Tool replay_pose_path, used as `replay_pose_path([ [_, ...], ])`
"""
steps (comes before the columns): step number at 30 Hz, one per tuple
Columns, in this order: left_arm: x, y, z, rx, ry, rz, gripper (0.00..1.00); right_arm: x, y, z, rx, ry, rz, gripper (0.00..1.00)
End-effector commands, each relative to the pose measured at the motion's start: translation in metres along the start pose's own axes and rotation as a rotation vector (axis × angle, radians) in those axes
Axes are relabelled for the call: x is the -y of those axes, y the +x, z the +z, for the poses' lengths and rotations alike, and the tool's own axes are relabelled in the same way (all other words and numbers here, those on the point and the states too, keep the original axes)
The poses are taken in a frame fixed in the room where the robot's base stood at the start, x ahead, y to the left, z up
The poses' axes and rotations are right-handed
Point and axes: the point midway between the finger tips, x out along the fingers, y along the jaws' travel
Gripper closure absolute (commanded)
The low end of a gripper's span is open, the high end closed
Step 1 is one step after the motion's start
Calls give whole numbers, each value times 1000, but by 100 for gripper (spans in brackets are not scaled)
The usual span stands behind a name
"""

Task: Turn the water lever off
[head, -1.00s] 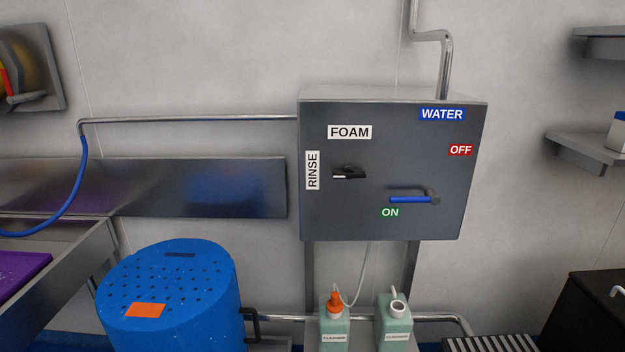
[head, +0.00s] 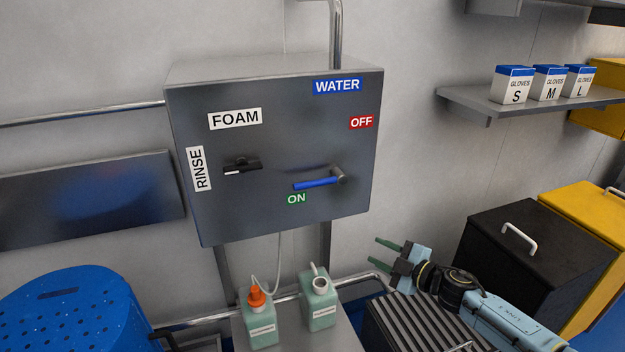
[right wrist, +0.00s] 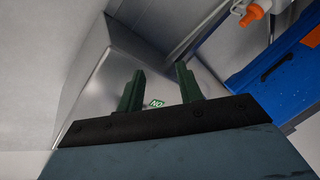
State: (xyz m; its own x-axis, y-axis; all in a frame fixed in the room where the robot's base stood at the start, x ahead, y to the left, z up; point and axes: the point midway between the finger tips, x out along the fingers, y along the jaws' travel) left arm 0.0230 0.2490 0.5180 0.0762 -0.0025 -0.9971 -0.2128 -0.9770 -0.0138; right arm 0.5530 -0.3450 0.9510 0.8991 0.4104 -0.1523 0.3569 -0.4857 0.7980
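The water lever (head: 316,183) has a blue handle on a grey pivot, on the front of a grey wall box (head: 270,215). The handle points left from its pivot, just above the green ON label (head: 296,199). The red OFF label (head: 361,122) is above the pivot, under the blue WATER label (head: 337,86). My right gripper (head: 382,249) is open and empty, below and right of the box, apart from the lever. In the right wrist view its two green fingers (right wrist: 158,88) are spread, with the ON label (right wrist: 156,103) between them. My left gripper is not in view.
A black selector knob (head: 243,165) sits left of the lever, by the FOAM and RINSE labels. Two green bottles (head: 318,305) stand below the box. A blue drum (head: 75,310) is lower left. A shelf with glove boxes (head: 515,84) and a black bin (head: 515,250) are at right.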

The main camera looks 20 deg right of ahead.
Motion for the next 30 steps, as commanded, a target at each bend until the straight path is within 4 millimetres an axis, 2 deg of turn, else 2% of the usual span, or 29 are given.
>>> replay_pose_path([
  [1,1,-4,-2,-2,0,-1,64,-44,4,-37,-99,-117,-7,64],
  [3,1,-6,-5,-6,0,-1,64,-83,2,-82,-213,-262,-38,64],
  [6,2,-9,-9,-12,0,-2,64,-113,-6,-127,-314,-417,-88,64],
  [8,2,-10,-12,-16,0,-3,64,-121,-11,-143,-347,-479,-113,64],
  [10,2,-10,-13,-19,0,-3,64,-126,-14,-154,-369,-523,-132,64],
  [14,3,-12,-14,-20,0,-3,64,-128,-9,-162,-381,-546,-141,64],
  [17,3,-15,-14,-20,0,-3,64,-125,4,-167,-382,-544,-139,64],
  [30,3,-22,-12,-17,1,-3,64,-104,85,-194,-380,-543,-138,64],
])
